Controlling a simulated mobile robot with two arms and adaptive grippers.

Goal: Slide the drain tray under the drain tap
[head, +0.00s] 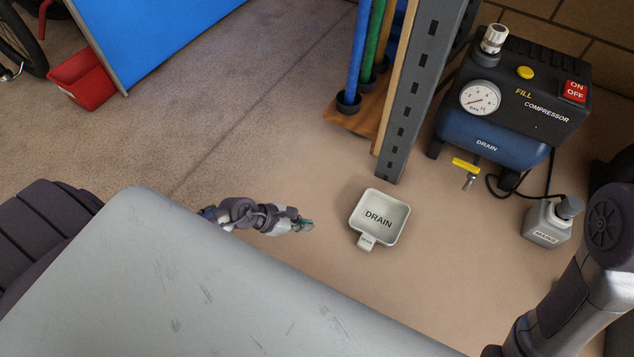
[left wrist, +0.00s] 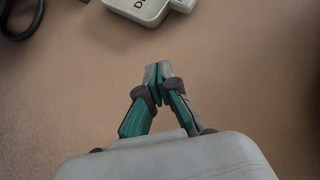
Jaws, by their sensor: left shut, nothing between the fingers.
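The drain tray (head: 381,217) is a small pale square tray marked DRAIN, with a short tab (head: 367,241) at its near side. It lies on the brown floor, and part of it shows at the top of the left wrist view (left wrist: 143,8). The drain tap (head: 467,168) has a yellow handle and sits under the blue tank of the compressor (head: 512,100), up and right of the tray. My left gripper (head: 308,225) is shut and empty, left of the tray and apart from it. It also shows in the left wrist view (left wrist: 158,72). My right gripper is not visible.
A grey slotted post (head: 422,85) stands between the tray and a wooden rack base (head: 362,117) with coloured poles. The floor between tray and tap looks clear.

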